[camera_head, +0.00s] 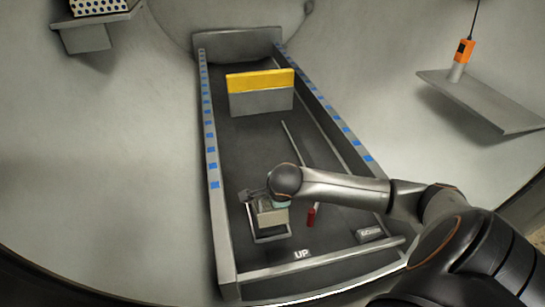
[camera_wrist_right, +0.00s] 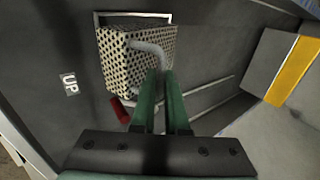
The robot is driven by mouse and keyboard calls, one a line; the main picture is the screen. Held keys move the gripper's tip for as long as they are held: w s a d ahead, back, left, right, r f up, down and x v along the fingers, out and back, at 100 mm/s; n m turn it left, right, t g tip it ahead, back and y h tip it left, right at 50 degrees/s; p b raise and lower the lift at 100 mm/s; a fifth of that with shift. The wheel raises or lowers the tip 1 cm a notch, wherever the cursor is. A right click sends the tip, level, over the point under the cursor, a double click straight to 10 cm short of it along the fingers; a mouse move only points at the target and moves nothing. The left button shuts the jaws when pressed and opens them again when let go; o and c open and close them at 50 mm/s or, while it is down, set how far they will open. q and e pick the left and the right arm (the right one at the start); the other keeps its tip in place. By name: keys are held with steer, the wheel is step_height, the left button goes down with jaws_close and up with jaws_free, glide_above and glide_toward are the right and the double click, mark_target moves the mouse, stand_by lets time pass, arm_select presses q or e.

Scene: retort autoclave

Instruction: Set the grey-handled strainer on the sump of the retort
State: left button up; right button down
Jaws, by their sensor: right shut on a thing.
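The strainer (camera_wrist_right: 125,62) is a perforated metal box with a bent grey handle (camera_wrist_right: 148,48). My right gripper (camera_wrist_right: 160,80) has its green fingers shut on that handle. In the head view the strainer (camera_head: 271,217) is under the right gripper (camera_head: 281,203), partly hidden by the wrist. The sump's pale rectangular rim (camera_head: 270,240) shows around and below the strainer; a length of it shows in the wrist view (camera_wrist_right: 112,14). The strainer overlaps the sump opening. I cannot tell whether it touches the rim or hangs just above. My left gripper is not in view.
A red-handled rod (camera_head: 312,216) lies right of the sump. A yellow-topped grey block (camera_head: 262,92) stands farther back. An "UP" label (camera_head: 302,254) is near the front edge. Side rails with blue marks border the floor. An orange device (camera_head: 464,52) stands above a right-hand shelf (camera_head: 485,100).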

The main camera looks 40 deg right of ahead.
mark_target(268, 201)
steer(key=shift+w+d+f, duration=0.25)
steer(key=shift+w+f, duration=0.15)
step_height(268, 201, down, 4)
steer(key=shift+w+d+r+b, duration=0.1)
steer(key=shift+r+b, duration=0.1)
steer(key=shift+b, duration=0.85)
steer(key=c, duration=0.9)
jaws_free()
steer(key=shift+c, duration=0.2)
steer(key=shift+r, duration=0.1)
